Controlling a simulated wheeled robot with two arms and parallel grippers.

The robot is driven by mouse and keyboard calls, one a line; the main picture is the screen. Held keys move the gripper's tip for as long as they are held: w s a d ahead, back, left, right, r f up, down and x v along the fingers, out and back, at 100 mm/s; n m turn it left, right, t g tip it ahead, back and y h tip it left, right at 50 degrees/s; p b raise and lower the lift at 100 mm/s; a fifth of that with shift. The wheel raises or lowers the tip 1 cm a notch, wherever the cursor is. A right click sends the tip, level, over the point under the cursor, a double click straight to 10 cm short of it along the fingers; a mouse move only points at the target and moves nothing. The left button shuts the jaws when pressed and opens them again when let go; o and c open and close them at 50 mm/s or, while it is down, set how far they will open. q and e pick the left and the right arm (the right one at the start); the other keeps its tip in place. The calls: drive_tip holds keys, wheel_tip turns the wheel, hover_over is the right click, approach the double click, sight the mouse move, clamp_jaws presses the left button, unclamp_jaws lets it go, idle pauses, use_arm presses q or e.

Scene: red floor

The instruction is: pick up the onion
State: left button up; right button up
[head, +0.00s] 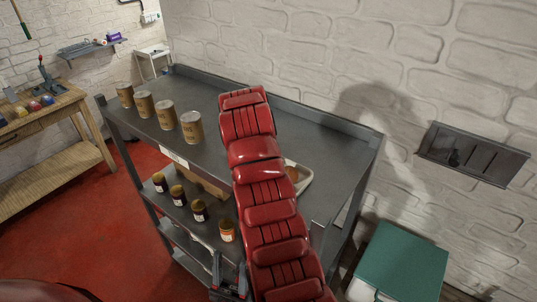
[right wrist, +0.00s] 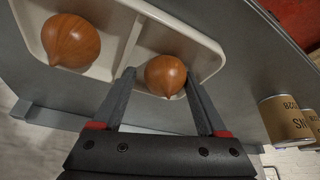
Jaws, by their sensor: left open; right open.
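Two brown onions lie in a white divided tray in the right wrist view. One onion (right wrist: 165,75) is in the right compartment, the other onion (right wrist: 71,40) in the left one. My right gripper (right wrist: 160,74) is open, with its fingertips on either side of the right onion; contact cannot be told. In the head view the tray (head: 304,180) shows only partly on the grey shelf's top, behind my red arm, which hides my right gripper there. My left gripper (head: 229,268) is open and empty at the bottom, in front of the shelf.
Several brown cans (head: 191,127) stand along the left part of the grey metal shelf (head: 320,147). Several dark jars (head: 199,210) stand on the level below. A green-topped box (head: 400,262) is at the right, a wooden workbench (head: 45,118) at the left.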

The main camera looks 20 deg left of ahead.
drive_tip(key=shift+w+f, duration=0.1)
drive_tip(key=shift+w, duration=0.05)
drive_tip(key=shift+s+a, duration=0.15)
drive_tip(key=shift+s, duration=0.05)
drive_tip(key=shift+s+a+r, duration=0.35)
drive_tip(key=shift+s+a, duration=0.15)
drive_tip(key=shift+s, duration=0.1)
drive_tip(key=c, duration=0.4)
drive_tip(key=shift+c, duration=1.3)
drive_tip(key=shift+w+d+f, duration=0.15)
drive_tip(key=shift+w+d, duration=0.2)
drive_tip(key=shift+d, duration=0.1)
drive_tip(key=c, duration=0.5)
drive_tip(key=shift+o, duration=0.2)
drive_tip(key=shift+a, duration=0.1)
drive_tip(key=shift+s, duration=0.1)
